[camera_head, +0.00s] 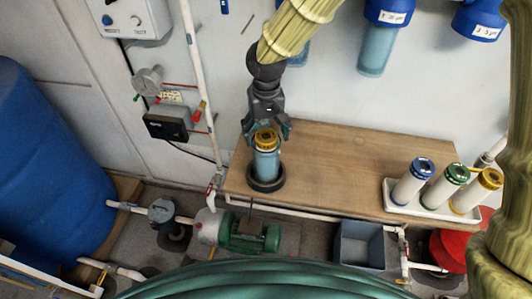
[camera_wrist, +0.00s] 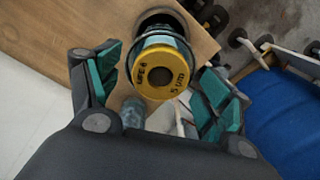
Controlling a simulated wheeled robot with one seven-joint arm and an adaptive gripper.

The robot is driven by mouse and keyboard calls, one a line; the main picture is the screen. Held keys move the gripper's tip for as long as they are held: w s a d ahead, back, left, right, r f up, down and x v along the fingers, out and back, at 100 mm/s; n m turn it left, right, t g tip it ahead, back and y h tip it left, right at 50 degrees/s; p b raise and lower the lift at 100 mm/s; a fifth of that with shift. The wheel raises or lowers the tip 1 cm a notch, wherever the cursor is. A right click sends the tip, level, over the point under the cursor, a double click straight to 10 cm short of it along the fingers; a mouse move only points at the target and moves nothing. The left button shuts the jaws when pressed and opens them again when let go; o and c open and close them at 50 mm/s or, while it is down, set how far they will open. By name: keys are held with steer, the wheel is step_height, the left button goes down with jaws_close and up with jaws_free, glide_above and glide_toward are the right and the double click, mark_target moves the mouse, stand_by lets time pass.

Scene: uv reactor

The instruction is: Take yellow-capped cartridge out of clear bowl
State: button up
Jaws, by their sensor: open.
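The yellow-capped cartridge (camera_head: 266,140) stands upright in the clear bowl (camera_head: 266,166), a bluish see-through cylinder in a black ring on the wooden bench. In the wrist view, its yellow cap (camera_wrist: 161,72) faces the camera and bears "5 µm"; the bowl's clear rim (camera_wrist: 160,36) shows behind it. My gripper (camera_head: 268,127) is above the bowl, its fingers on either side of the cap. In the wrist view, my gripper (camera_wrist: 160,90) is open, with gaps between its teal pads and the cap. The cartridge's lower part is hard to make out through the bowl.
A white tray (camera_head: 390,203) at the bench's right holds blue-, green- and yellow-capped cartridges. Blue filter housings (camera_head: 378,45) hang on the wall behind. A white pipe (camera_head: 196,90) rises left of my gripper. The bench (camera_head: 335,165) is clear between bowl and tray.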

steer(key=shift+f, duration=0.15)
steer(key=c, duration=1.5)
steer(key=shift+o, duration=0.2)
step_height(320, 180, up, 18)
steer(key=b, duration=0.3)
